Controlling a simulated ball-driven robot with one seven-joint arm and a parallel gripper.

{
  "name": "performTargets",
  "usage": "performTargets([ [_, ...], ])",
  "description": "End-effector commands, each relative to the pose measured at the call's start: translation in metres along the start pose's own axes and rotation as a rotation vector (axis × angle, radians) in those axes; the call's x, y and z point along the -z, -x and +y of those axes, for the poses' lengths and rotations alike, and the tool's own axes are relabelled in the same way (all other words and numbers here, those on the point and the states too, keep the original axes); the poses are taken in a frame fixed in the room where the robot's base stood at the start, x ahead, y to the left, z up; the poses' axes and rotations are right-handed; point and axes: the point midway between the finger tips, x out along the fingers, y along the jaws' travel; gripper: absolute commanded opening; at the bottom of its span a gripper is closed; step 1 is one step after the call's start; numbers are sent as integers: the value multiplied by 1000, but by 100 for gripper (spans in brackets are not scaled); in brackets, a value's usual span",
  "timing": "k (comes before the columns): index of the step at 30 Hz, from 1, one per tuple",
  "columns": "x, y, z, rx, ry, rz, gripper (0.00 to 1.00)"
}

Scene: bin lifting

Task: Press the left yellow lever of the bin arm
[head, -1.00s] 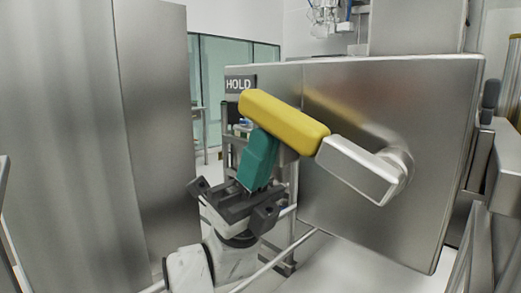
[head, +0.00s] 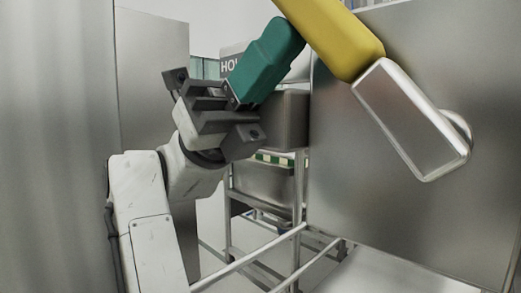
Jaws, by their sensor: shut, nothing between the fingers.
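One yellow lever (head: 338,40) shows at the top of the head view, running off the top edge. It slopes down to the right and joins a bare metal crank arm (head: 412,118) on the steel panel. My gripper (head: 290,32) comes up from the lower left, its teal fingers shut together and empty. The fingertips lie right beside the lever's lower left side. I cannot tell whether they touch it. The lever's upper end is out of view. No second yellow lever is in view.
A large steel panel (head: 390,215) fills the right side. Steel bins on a metal rack (head: 268,185) stand behind my gripper. Pipe rails (head: 250,258) cross low in front. A tall steel cabinet (head: 55,150) stands close on the left.

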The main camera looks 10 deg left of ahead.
Motion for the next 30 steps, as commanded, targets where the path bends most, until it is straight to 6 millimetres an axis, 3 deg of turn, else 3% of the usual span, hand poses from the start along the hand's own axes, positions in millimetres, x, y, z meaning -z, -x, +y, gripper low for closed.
performTargets([
  [8, -9, -33, 0, 1, 1, -10, 0],
  [15, -12, -52, 0, 1, 0, 134, 0],
  [21, -11, -61, 0, 1, 0, 283, 0],
  [30, -8, -64, 0, 0, 0, 366, 0],
])
